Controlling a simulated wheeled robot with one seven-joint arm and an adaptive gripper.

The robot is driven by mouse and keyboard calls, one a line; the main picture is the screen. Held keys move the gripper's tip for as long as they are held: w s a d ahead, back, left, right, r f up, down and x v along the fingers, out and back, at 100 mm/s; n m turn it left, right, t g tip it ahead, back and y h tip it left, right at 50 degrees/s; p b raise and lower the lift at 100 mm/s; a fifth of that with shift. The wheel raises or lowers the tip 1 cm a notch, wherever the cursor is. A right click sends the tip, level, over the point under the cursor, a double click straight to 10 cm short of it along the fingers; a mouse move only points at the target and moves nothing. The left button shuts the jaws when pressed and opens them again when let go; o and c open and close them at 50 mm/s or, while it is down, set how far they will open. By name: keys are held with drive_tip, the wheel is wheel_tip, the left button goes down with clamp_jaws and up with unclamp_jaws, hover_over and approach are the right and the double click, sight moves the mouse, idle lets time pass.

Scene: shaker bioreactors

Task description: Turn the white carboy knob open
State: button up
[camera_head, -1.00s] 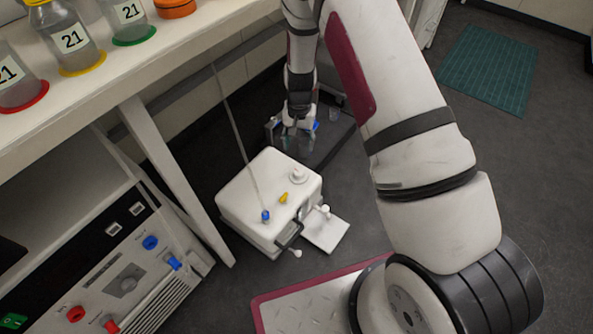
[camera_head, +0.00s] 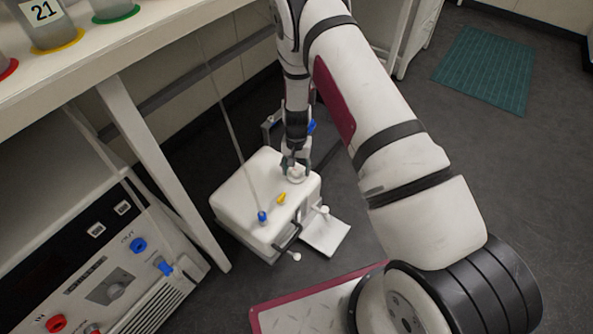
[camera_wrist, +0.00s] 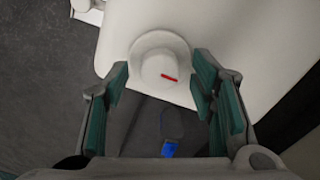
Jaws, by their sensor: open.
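A white carboy (camera_head: 240,190), box-shaped, stands on the floor beside the bench. On its top, at the far right corner, is a round white knob (camera_wrist: 150,52) with a red mark. It also shows in the head view (camera_head: 297,178), partly covered by my gripper. My gripper (camera_head: 295,166) is open and points down at the knob. In the wrist view its green-padded fingers (camera_wrist: 160,82) are on either side of the knob, with gaps visible. I cannot tell how far down the knob the fingertips reach.
The carboy top also bears a yellow piece (camera_head: 281,198) and a blue fitting (camera_head: 262,217) with a thin tube rising from it. A white bench (camera_head: 150,150) with bottles is on the left, above a control panel (camera_head: 110,290).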

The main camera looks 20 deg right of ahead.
drive_tip(key=shift+f, duration=0.2)
drive_tip(key=c, duration=1.1)
drive_tip(key=shift+c, duration=0.2)
